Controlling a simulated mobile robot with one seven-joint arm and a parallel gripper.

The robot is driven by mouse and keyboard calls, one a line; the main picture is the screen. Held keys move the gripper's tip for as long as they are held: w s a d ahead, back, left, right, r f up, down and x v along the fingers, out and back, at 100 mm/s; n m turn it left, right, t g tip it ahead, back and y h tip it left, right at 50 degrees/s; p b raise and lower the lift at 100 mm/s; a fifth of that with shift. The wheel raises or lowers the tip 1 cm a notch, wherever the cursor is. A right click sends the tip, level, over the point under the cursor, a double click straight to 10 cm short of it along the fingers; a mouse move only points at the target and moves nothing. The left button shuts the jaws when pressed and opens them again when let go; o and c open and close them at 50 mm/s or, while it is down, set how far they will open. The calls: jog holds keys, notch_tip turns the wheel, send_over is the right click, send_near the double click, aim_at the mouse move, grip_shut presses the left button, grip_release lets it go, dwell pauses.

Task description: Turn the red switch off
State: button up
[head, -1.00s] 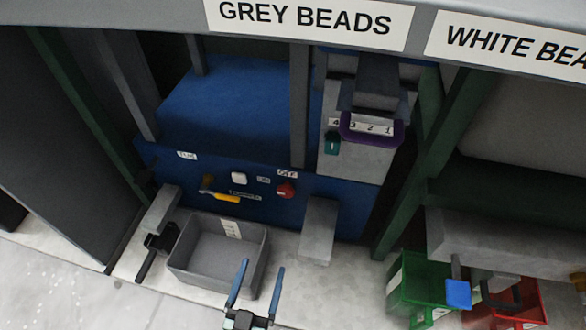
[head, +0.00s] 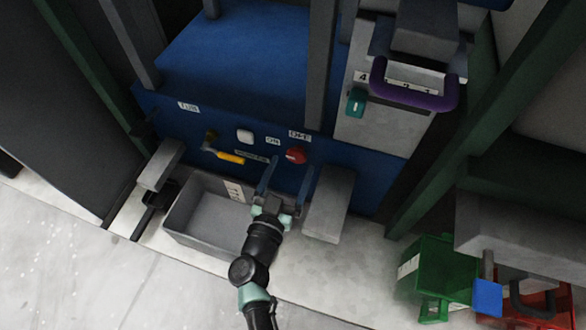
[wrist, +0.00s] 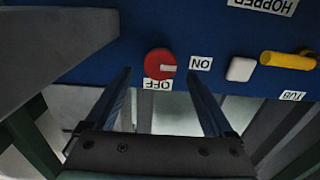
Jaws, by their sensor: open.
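The red switch (head: 296,155) is a round knob on the blue panel (head: 190,128). In the wrist view, the red switch (wrist: 157,62) has a pale pointer mark directed at the ON label (wrist: 201,63). The OFF label (wrist: 157,85) is just below the knob in that picture. My gripper (head: 288,172) is open and empty in front of the panel, its two blue fingers apart. In the wrist view, the knob lies between the lines of the fingertips (wrist: 160,73), nearer the left one. I see no clear contact.
A yellow handle (head: 230,157) and a white button (head: 245,136) are left of the switch in the head view. A grey tub (head: 185,240) stands below. A grey block (head: 329,205) juts out at right. Green (head: 425,265) and red bins stand farther right.

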aim_at(298, 153)
jog(key=shift+b+x, duration=0.45)
jog(key=shift+x, duration=0.75)
jog(key=c, duration=1.3)
jog(key=shift+c, duration=0.2)
